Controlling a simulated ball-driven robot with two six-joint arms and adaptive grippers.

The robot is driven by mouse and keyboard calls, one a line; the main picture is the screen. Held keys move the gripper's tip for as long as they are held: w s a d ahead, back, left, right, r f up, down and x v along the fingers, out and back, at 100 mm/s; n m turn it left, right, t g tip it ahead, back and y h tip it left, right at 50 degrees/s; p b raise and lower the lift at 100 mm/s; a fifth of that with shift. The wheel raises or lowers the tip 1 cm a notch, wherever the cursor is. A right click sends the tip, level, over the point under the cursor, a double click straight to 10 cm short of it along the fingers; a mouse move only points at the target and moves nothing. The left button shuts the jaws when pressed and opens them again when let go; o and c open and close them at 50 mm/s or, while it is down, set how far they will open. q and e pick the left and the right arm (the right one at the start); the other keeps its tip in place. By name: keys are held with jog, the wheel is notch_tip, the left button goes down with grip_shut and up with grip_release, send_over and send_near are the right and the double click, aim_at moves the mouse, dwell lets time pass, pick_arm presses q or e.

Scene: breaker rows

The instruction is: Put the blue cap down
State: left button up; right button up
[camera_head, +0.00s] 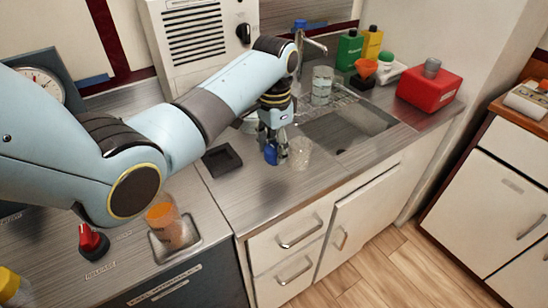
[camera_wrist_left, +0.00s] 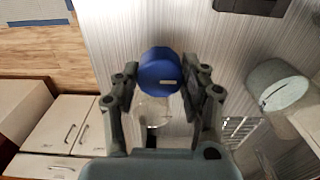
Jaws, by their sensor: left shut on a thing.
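The blue cap (camera_head: 271,153) is between the fingers of my left gripper (camera_head: 276,148), over the steel counter left of the sink. In the left wrist view the round blue cap (camera_wrist_left: 160,72) has a pale mark on its face, and the fingers close on it from both sides. A clear glass (camera_head: 299,153) stands on the counter just right of the gripper in the head view. Whether the cap touches the counter cannot be told. My right gripper is not in view.
A small black tray (camera_head: 222,160) lies left of the gripper. The sink (camera_head: 345,130) is to the right, with a labelled jar (camera_head: 322,86) behind it. A red box (camera_head: 429,88) and green bottle (camera_head: 349,51) stand farther right. The counter front is clear.

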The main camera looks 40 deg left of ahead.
aim_at(274, 148)
pick_arm(q)
jog(key=shift+f, duration=1.85)
jog(key=shift+f, duration=0.1)
jog(key=o, duration=1.1)
jog(key=shift+r, duration=0.35)
notch_tip(274, 148, up, 11)
jog(key=shift+f, duration=0.1)
jog(key=shift+r, duration=0.4)
jog(key=shift+s+f, duration=0.1)
